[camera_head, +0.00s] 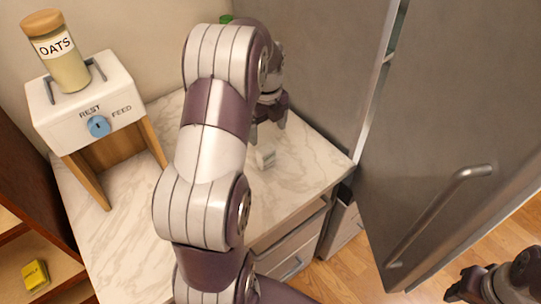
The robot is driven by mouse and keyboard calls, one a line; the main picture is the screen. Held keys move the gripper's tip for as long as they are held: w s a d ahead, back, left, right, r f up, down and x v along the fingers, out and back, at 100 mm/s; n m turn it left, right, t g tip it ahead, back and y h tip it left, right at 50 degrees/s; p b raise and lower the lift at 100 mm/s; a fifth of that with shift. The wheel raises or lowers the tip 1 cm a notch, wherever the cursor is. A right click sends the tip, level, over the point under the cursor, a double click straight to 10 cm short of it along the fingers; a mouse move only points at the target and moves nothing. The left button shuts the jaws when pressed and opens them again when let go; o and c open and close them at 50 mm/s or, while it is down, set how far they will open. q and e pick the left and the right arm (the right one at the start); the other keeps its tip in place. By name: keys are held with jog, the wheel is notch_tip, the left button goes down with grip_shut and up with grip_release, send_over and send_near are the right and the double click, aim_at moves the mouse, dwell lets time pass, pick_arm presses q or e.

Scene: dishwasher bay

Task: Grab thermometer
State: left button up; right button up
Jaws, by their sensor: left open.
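A small pale, box-like object (265,157) stands on the marble counter near its front edge. It may be the thermometer, but it is too small to be sure. My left gripper (268,128) is just behind and above it, pointing down with its fingers apart. Nothing shows between the fingers, and the gripper looks apart from the object. My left arm covers much of the middle of the counter. My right gripper (464,289) is at the bottom right, away from the counter, and its jaw gap is unclear.
A white box on wooden legs (78,105) stands on the counter's left, with a blue knob and an oats jar (58,55) on top. A grey door with a handle (440,205) fills the right. A yellow item (36,275) lies on the shelf at lower left.

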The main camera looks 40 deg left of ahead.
aim_at(266, 148)
pick_arm(q)
jog(key=f, duration=0.2)
jog(key=a+f+p, duration=0.1)
jog(key=f, duration=0.2)
jog(key=shift+a+f, duration=0.1)
jog(key=shift+a, duration=0.1)
jog(key=f+p, duration=0.1)
jog(key=f, duration=0.1)
jog(key=d+f, duration=0.1)
jog(key=f, duration=0.1)
jog(key=shift+f+p, duration=0.35)
jog(key=shift+f, duration=0.05)
jog(key=shift+a+f, duration=0.2)
jog(key=shift+f, duration=0.05)
jog(key=shift+d, duration=0.1)
jog(key=c, duration=1.1)
pick_arm(e)
jog(key=r, duration=0.2)
jog(key=shift+a+r, duration=0.3)
jog(key=shift+a, duration=0.1)
